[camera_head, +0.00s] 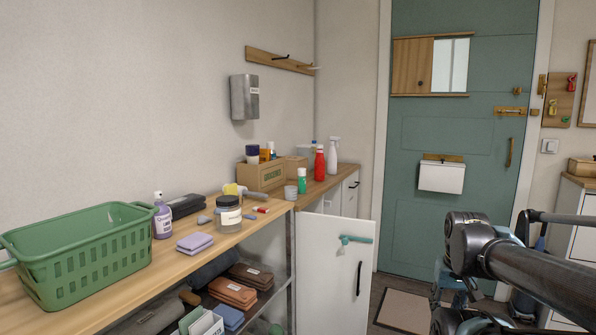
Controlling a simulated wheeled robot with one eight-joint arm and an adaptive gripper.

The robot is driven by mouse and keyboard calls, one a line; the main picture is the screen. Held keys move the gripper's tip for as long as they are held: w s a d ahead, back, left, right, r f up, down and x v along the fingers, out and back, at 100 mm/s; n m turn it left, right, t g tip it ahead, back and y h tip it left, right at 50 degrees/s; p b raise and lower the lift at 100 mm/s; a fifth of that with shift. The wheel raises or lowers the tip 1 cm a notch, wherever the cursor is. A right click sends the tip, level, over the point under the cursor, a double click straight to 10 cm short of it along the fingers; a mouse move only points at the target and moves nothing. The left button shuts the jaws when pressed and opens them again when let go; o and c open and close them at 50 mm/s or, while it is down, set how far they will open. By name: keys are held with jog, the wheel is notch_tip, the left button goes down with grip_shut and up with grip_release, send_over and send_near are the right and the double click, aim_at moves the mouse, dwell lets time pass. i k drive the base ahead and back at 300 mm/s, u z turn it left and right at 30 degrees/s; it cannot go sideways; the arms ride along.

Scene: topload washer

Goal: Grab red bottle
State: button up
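The red bottle (319,164) stands upright on the wooden counter (330,186) at the back, near the corner of the room. It has a light cap. A white spray bottle (333,158) stands just right of it, and a green bottle (302,181) with a white cap stands in front and to its left. Dark links of my own arm show at the lower right, well apart from the red bottle. I cannot make out my gripper's fingers in this view.
A wooden crate (262,174) and small containers stand left of the red bottle. A white cabinet door (322,268) stands open below the counter. A green basket (82,254), a jar (228,215) and a purple bottle (162,218) are on the nearer shelf top. A mat (404,311) lies before the teal door (455,140).

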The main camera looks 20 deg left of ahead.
aim_at(319, 161)
jog(key=u, duration=0.4)
jog(key=i, duration=0.7)
jog(key=u, duration=0.35)
